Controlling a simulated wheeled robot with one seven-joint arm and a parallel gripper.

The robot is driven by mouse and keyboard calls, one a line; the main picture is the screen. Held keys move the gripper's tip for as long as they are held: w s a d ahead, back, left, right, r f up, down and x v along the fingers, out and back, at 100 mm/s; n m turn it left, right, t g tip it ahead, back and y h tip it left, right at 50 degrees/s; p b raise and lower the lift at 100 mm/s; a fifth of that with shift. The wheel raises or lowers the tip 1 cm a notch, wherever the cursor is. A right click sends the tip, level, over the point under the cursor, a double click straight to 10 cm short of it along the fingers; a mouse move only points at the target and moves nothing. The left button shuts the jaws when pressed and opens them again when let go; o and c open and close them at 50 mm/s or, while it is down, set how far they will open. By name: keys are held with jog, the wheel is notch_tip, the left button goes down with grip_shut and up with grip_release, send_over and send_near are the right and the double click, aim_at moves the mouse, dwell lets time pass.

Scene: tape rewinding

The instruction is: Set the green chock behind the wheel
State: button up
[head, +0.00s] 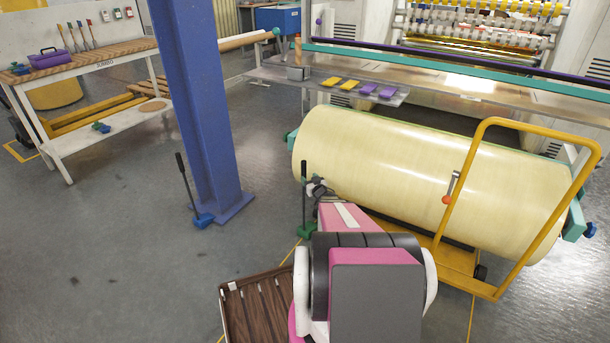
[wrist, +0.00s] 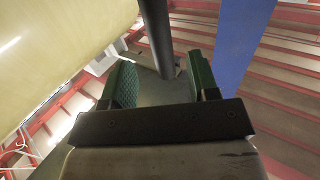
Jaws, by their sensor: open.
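The green chock (head: 306,231) stands on the floor left of the yellow trolley, its dark upright handle (head: 304,190) rising from it. My gripper (head: 317,187) is at the handle's height, close to its right side in the head view. In the wrist view my gripper (wrist: 163,84) is open, and a dark handle (wrist: 155,35) stands between its two green-padded fingers without being clamped. The chock's base cannot be made out there. One trolley wheel (head: 480,272) shows at the right under the yellow frame; my arm hides part of the trolley.
A large cream roll (head: 410,170) lies on the trolley (head: 497,290). A blue chock (head: 203,220) with a dark handle stands by the blue column (head: 200,90). A brown slatted piece (head: 258,308) is beside my arm. Open floor (head: 120,260) lies to the left.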

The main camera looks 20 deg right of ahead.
jog(key=s+a+r+g, duration=0.3)
jog(key=s+a+g, duration=0.3)
jog(key=s+a, duration=0.2)
jog(key=s+a+r+g, duration=0.4)
jog(key=s+a+g, duration=0.2)
jog(key=s+a, duration=0.2)
jog(key=s+a+r+g+h, duration=0.1)
jog(key=s+a+r+g, duration=0.2)
jog(key=s+a+g, duration=0.3)
jog(key=s+a, duration=0.2)
jog(key=s, duration=0.1)
jog(key=shift+s+r+m, duration=0.15)
jog(key=shift+r+m, duration=0.1)
jog(key=shift+m, duration=0.15)
